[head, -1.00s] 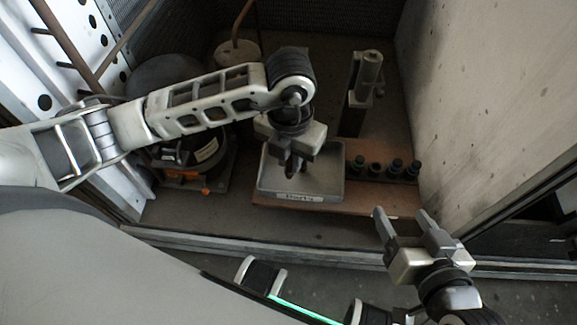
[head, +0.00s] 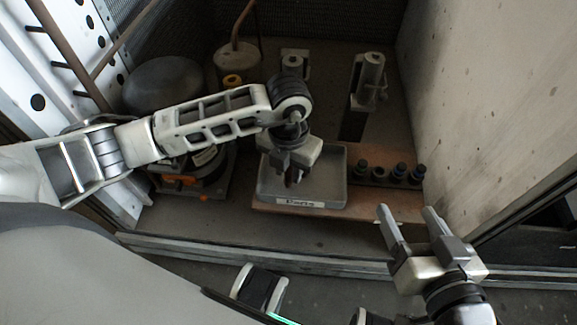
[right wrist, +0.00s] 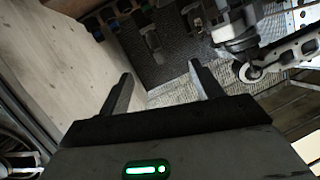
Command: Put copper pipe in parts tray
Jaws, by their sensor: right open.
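The grey parts tray (head: 335,190), with a label on its front edge, sits on a brown board. My left gripper (head: 293,180) points down over the tray's left half. Its fingers are dark and close together, and I cannot tell whether they hold anything. A thin copper-coloured pipe (head: 240,22) rises from a round canister at the back. I cannot pick out a loose copper pipe. My right gripper (head: 408,213) is open and empty at the front right, apart from the tray. Its two spread fingers also show in the right wrist view (right wrist: 160,90).
Several dark fittings (head: 400,171) stand in a row right of the tray. Upright metal fixtures (head: 370,72) stand behind it. A dark round housing (head: 165,82) is at the back left. A concrete wall (head: 490,90) bounds the right, and a metal sill (head: 330,257) runs along the front.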

